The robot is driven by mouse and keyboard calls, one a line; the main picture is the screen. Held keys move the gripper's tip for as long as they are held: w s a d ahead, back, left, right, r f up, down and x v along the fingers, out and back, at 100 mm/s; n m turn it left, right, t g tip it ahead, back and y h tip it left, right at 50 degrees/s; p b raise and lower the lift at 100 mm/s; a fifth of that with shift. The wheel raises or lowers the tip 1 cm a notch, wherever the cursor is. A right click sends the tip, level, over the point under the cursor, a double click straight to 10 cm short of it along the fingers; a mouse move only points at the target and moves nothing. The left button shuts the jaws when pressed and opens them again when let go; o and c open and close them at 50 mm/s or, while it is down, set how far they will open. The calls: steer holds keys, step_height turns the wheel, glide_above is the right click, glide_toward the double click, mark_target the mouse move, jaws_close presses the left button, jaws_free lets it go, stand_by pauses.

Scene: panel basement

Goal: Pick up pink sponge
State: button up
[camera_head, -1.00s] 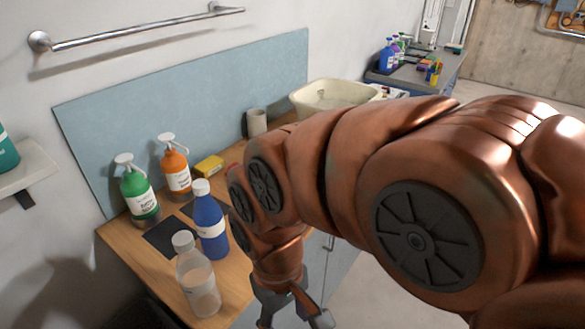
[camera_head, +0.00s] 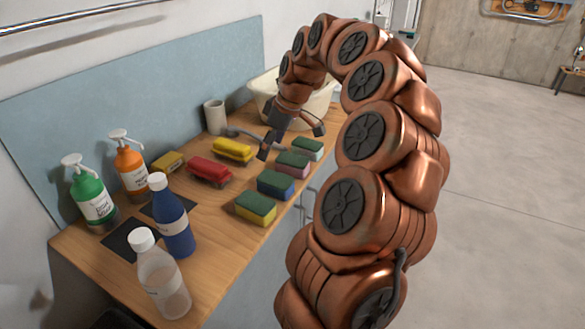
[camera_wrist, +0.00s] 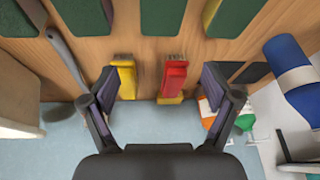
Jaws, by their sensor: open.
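The pink sponge (camera_head: 292,164) lies on the wooden counter with its green pad up and a pink side showing. It sits in a row of green-topped sponges, between the light blue one (camera_head: 308,149) and the blue one (camera_head: 276,185). My gripper (camera_head: 291,139) is open and empty above the counter, on the basin side of the pink sponge. In the wrist view my spread fingers (camera_wrist: 158,82) frame bare counter and brushes.
A yellow-green sponge (camera_head: 255,208) ends the row. Yellow (camera_head: 232,150) and red (camera_head: 209,170) brushes lie behind it. A blue bottle (camera_head: 173,216), clear bottle (camera_head: 161,276) and pump bottles stand left. A white basin (camera_head: 322,104) is behind my gripper.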

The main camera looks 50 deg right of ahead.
glide_toward(293, 159)
steer(key=f, duration=0.1)
steer(key=a+f, duration=0.1)
steer(key=f, duration=0.1)
steer(key=shift+w+m+h, duration=0.1)
steer(key=shift+m+h, duration=0.2)
steer(key=shift+d+f, duration=0.15)
steer(key=shift+f, duration=0.05)
steer(key=p+x, duration=0.1)
steer(key=x, duration=0.2)
steer(key=p+x, duration=0.1)
steer(key=x, duration=0.2)
steer(key=shift+w+a+f, duration=0.15)
steer(key=shift+w+a, duration=0.1)
steer(key=shift+w, duration=0.25)
steer(key=shift+w+f+t, duration=0.15)
steer(key=shift+f+t, duration=0.15)
steer(key=shift+f+b, duration=0.25)
steer(key=shift+b, duration=0.25)
steer(key=c, duration=0.8)
